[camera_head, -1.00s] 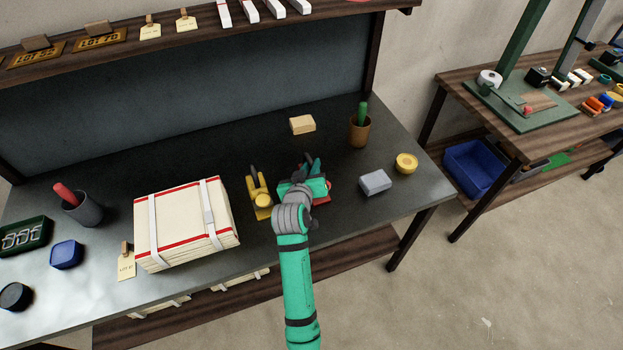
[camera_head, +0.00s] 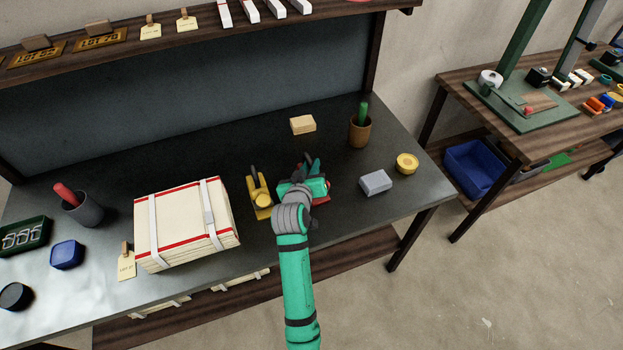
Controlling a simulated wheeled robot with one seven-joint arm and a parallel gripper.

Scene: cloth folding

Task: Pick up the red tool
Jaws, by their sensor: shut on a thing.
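The red tool (camera_head: 322,199) is on the dark workbench, mostly hidden behind my gripper (camera_head: 311,166). Only small red parts of it show at the right side of and below my gripper. My gripper is shut on it, though the fingers' contact is largely hidden by my teal wrist. I cannot tell whether the tool still touches the bench top. A yellow tool (camera_head: 261,198) of similar size stands close to the left of my gripper.
A strapped cloth stack (camera_head: 185,222) lies left of the yellow tool. A grey block (camera_head: 375,182) and yellow roll (camera_head: 407,163) sit to the right. A tan block (camera_head: 303,124) and brown cup (camera_head: 360,131) stand behind. The dark bench top (camera_head: 230,150) behind the stack is free.

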